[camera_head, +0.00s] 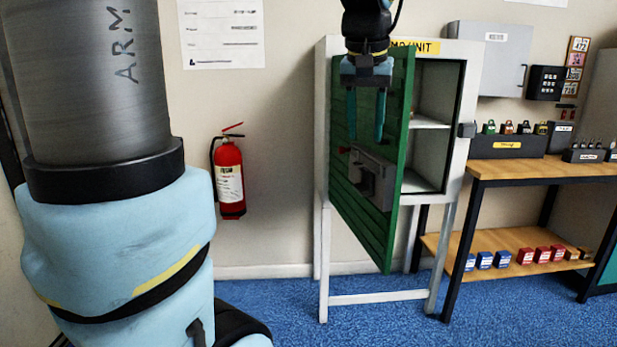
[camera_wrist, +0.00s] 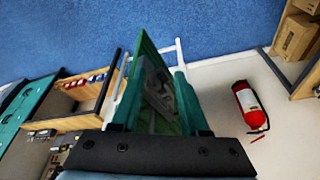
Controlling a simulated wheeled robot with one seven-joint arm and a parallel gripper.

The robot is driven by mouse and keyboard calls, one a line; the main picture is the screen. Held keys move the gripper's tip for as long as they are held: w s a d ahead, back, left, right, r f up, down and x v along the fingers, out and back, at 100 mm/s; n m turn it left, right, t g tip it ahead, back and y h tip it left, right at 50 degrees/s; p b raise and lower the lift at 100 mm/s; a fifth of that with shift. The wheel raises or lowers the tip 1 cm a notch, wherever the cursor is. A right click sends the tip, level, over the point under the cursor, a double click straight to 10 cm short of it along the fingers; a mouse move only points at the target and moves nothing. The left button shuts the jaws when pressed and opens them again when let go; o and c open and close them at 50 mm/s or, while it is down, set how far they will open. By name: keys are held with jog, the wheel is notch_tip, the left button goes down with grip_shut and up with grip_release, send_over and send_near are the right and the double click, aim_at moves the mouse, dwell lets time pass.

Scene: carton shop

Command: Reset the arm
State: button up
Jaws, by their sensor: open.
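My gripper (camera_head: 366,115) hangs pointing down in front of the cabinet's green door in the head view, its two teal fingers apart with nothing between them. In the wrist view my gripper (camera_wrist: 160,95) shows its fingers spread, with the green door (camera_wrist: 148,65) beyond them. The green slatted door (camera_head: 395,180) stands ajar on the white cabinet (camera_head: 325,130), and the cabinet's shelves show to its right. A grey latch or handle block (camera_head: 372,178) sits on the door below my fingertips. I cannot tell whether the fingers touch the door.
A red fire extinguisher (camera_head: 230,178) hangs on the wall left of the cabinet. A wooden workbench (camera_head: 540,168) with padlocks on top and small boxes on its lower shelf (camera_head: 510,250) stands close on the right. The blue floor (camera_head: 390,325) in front is clear.

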jog(key=s+a+f+n+g, duration=0.1)
jog(key=s+a+f, duration=0.2)
jog(key=a+f, duration=0.5)
jog(key=s+a+f+n+g, duration=0.1)
jog(key=s+a+f, duration=0.2)
jog(key=a+f, duration=0.6)
notch_tip(320, 180, down, 6)
jog(key=shift+s+f+y, duration=0.1)
jog(key=shift+s+y, duration=0.2)
jog(key=shift+y, duration=0.1)
